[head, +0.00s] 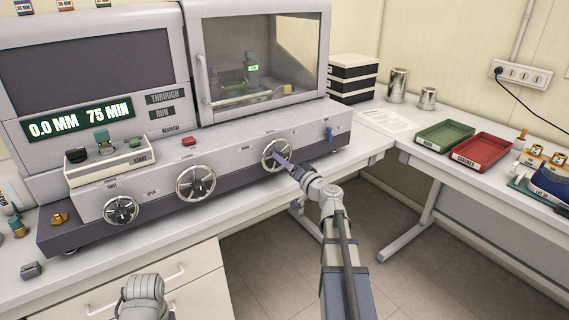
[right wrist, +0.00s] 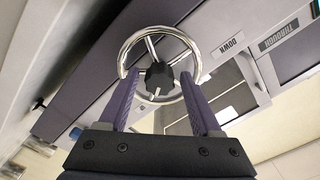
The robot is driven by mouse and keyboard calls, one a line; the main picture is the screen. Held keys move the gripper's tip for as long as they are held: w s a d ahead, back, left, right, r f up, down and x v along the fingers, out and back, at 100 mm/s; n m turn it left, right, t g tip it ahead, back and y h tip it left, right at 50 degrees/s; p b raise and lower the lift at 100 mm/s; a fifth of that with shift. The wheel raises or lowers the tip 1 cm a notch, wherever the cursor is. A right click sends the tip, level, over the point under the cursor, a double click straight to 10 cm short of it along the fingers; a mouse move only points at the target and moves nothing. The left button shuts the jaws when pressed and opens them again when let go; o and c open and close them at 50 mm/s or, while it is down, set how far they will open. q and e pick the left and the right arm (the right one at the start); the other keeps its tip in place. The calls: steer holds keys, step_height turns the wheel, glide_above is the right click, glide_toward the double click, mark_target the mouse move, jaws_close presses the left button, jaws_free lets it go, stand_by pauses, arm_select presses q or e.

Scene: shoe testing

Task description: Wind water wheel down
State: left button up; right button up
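Three silver handwheels sit along the front of the grey testing machine (head: 150,75): left (head: 121,210), middle (head: 196,183) and right (head: 278,154). My right gripper (head: 283,160) is at the right wheel. In the right wrist view this wheel (right wrist: 158,30) has a chrome rim and a dark hub, with a label reading DOWN (right wrist: 232,43) beside it. The two purple fingers of my right gripper (right wrist: 158,78) are spread apart, one on each side of the hub at the rim. Whether they touch the rim is unclear. A grey part of my left arm shows at the bottom; its gripper is out of view.
The display (head: 80,122) reads 0.0 MM 75 MIN. A red button (head: 188,141) and a blue lever (head: 329,134) are on the machine. A green tray (head: 445,138) and a red tray (head: 480,152) lie on the right bench. Open floor lies between the benches.

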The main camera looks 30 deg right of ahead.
steer(key=shift+o, duration=0.5)
steer(key=shift+s, duration=0.1)
steer(key=s, duration=0.7)
steer(key=shift+s+d, duration=0.3)
